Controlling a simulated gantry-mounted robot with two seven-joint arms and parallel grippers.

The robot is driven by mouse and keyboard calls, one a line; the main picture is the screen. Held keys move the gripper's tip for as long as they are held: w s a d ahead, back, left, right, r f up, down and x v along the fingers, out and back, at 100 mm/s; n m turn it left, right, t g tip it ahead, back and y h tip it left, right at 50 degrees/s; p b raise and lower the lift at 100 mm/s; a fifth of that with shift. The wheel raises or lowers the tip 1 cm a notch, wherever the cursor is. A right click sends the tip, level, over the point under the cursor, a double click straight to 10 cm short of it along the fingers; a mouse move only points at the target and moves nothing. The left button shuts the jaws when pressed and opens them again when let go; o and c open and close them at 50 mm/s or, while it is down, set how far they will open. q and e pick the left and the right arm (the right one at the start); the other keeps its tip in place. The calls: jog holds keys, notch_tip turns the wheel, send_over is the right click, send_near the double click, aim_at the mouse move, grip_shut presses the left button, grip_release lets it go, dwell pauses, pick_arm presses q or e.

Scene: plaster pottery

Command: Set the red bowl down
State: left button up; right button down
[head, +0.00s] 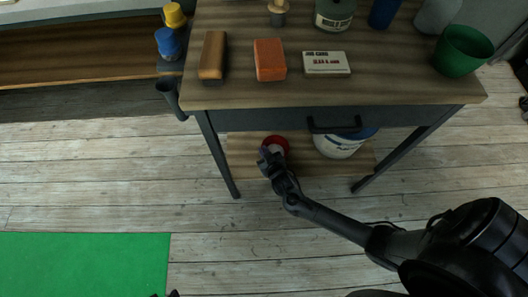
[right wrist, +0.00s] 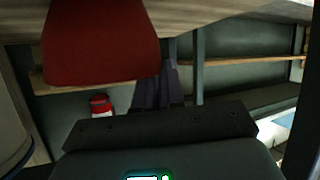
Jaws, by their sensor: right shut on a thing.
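The red bowl (head: 276,142) shows only in part, low under the tabletop's front edge at the lower shelf. My right gripper (head: 270,158) is shut on it, reaching in from the front. In the right wrist view the red bowl (right wrist: 100,45) fills the upper left, close to the dark gripper (right wrist: 158,88). The lower shelf (head: 243,165) is a wooden board below the bench drawer. I cannot tell whether the bowl touches the shelf. Only small dark tips, perhaps of my left gripper, show at the head view's bottom edge.
A white bucket (head: 338,146) with blue stands right of the bowl on the shelf. Bench legs (head: 217,155) flank the shelf, and a drawer handle (head: 334,126) juts out above. The tabletop holds an orange block (head: 269,60) and a green cup (head: 461,52).

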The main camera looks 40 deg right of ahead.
jog(key=c, duration=1.2)
grip_release()
jog(key=shift+s+a+r+p, duration=0.1)
jog(key=shift+s+r+p, duration=0.2)
jog(key=shift+r+p, duration=0.05)
jog(key=s+a+r+n+g+y+p, duration=0.1)
jog(key=s+a+r+g+p, duration=0.1)
jog(key=s+r, duration=0.5)
jog(key=s+a+r+n+g+y+p, duration=0.1)
jog(key=s+a+r+g, duration=0.1)
jog(key=s+r+g, duration=0.2)
jog(key=s+a+r+n+g+y+p, duration=0.1)
jog(key=s+a+r+g+p, duration=0.1)
jog(key=s+r, duration=0.9)
jog(key=shift+s+a+n+g+y+p, duration=0.3)
jog(key=shift+s+a+n+g+y, duration=0.1)
jog(key=shift+a, duration=0.1)
jog(key=shift+w+r, duration=0.1)
notch_tip(320, 180, up, 58)
jog(key=p, duration=5.8)
